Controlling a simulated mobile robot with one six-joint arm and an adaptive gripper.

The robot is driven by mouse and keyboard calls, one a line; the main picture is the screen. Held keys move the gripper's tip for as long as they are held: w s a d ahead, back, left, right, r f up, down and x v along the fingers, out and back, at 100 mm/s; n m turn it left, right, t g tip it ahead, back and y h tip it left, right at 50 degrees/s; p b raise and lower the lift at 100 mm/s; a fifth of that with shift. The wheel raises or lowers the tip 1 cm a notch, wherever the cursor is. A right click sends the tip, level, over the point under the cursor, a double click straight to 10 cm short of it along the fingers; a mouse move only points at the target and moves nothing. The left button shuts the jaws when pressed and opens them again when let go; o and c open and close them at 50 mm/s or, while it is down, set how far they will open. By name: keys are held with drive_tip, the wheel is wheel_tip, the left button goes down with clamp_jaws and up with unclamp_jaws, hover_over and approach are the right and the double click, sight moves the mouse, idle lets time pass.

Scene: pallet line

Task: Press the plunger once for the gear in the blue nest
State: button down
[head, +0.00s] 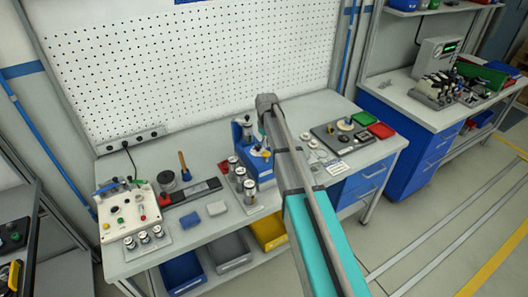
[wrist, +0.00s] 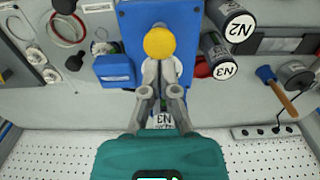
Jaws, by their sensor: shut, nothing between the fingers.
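A blue upright fixture (wrist: 130,25) stands on the bench; it also shows in the head view (head: 259,168). A round yellow knob (wrist: 159,42), which looks like the plunger top, sits at the fixture. My gripper (wrist: 160,70) is shut and empty, its fingertips at the near edge of the knob in the wrist view. I cannot tell whether they touch it. A white part shows just behind the fingertips. In the head view my arm hides most of the gripper. I cannot make out the gear or the blue nest with certainty.
Dark canisters labelled N2 (wrist: 230,22) and N3 (wrist: 218,58) stand close beside the fixture. A small blue box (wrist: 114,70) is on its other side.

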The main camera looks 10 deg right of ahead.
drive_tip(key=shift+r+p, duration=0.9)
drive_tip(key=shift+r, duration=0.15)
drive_tip(key=shift+s+f, duration=0.15)
drive_tip(key=shift+s, duration=0.15)
drive_tip(key=s+f+m+b, duration=0.1)
drive_tip(key=s+f+b, duration=0.3)
drive_tip(key=s, duration=1)
drive_tip(key=s+f+m+b, duration=0.2)
drive_tip(key=s+f+b, duration=0.2)
drive_tip(key=s, duration=1)
drive_tip(key=shift+s+a+f+m+b, duration=0.15)
drive_tip(key=shift+a+m+b, duration=0.15)
drive_tip(key=shift+a+b, duration=0.1)
